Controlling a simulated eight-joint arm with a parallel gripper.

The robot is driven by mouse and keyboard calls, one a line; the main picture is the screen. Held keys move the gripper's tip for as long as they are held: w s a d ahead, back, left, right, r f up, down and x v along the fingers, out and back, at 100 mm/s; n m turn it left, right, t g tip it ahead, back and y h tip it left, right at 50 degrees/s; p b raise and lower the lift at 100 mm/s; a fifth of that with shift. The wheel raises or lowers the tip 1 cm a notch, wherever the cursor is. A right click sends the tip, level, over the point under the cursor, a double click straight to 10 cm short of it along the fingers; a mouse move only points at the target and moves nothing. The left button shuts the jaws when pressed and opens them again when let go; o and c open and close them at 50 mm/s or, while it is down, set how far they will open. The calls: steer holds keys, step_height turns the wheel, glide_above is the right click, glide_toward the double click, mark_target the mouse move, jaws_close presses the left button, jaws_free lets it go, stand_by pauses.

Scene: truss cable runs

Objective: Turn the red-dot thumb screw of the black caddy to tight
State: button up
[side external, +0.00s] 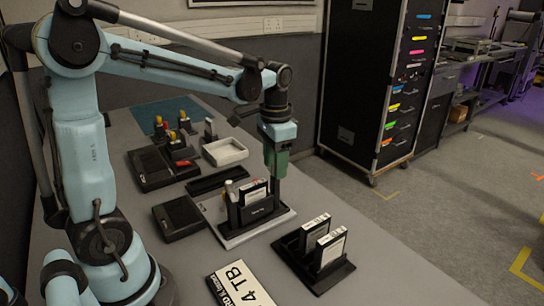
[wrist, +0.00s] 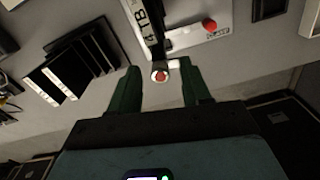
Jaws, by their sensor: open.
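The black caddy (side external: 257,207) stands upright on a pale base plate (side external: 240,238) in the side view, with a white-labelled drive in it. In the wrist view the caddy shows edge-on (wrist: 152,35) with a "4 TB" label. A round thumb screw with a red dot (wrist: 160,75) is at its near end. My gripper (side external: 275,167) points down at the caddy's far side. In the wrist view its two green fingers (wrist: 159,82) are apart on either side of the screw, with gaps visible. I cannot tell the screw's depth between them. The side view does not show the screw clearly.
A black rack with two drives (side external: 318,250) stands to the right of the caddy. A red knob (wrist: 210,25) sits on the base plate. The table's right front is clear.

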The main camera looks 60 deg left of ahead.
jaws_close()
steer(key=shift+n, duration=0.3)
steer(key=n, duration=0.9)
steer(key=shift+n, duration=0.4)
steer(key=n, duration=0.4)
steer(key=shift+n, duration=0.3)
steer(key=n, duration=0.4)
steer(key=shift+w+n, duration=0.1)
steer(key=shift+n, duration=0.3)
